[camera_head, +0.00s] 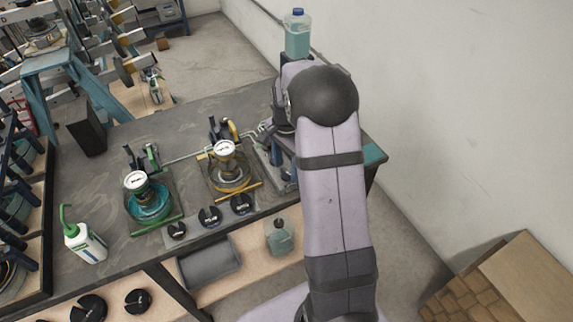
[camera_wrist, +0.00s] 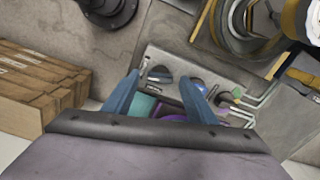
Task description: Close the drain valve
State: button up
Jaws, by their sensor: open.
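Two gauge assemblies stand on the dark workbench. One has a teal body (camera_head: 150,205) with a green lever (camera_head: 157,226). The other has a white-faced gauge (camera_head: 223,149) and a yellow lever (camera_head: 238,192). I cannot tell which part is the drain valve. My gripper (camera_wrist: 160,97) is open, its two blue fingers spread and nothing seen held between them. It is over a pale plate (camera_wrist: 157,56) with dark round-topped parts (camera_wrist: 160,73). A thin rod with a green tip (camera_wrist: 237,93) lies right of the fingers. In the head view my arm hides most of the gripper.
Labelled black knobs (camera_head: 210,216) line the bench's front edge. A white bottle with a green spout (camera_head: 84,240) stands at left. A blue-capped bottle (camera_head: 297,37) stands behind my arm. Stacked brown blocks (camera_wrist: 38,83) are at left in the wrist view.

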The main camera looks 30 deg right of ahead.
jog(key=shift+f, duration=0.4)
jog(key=shift+c, duration=0.4)
jog(key=c, duration=1)
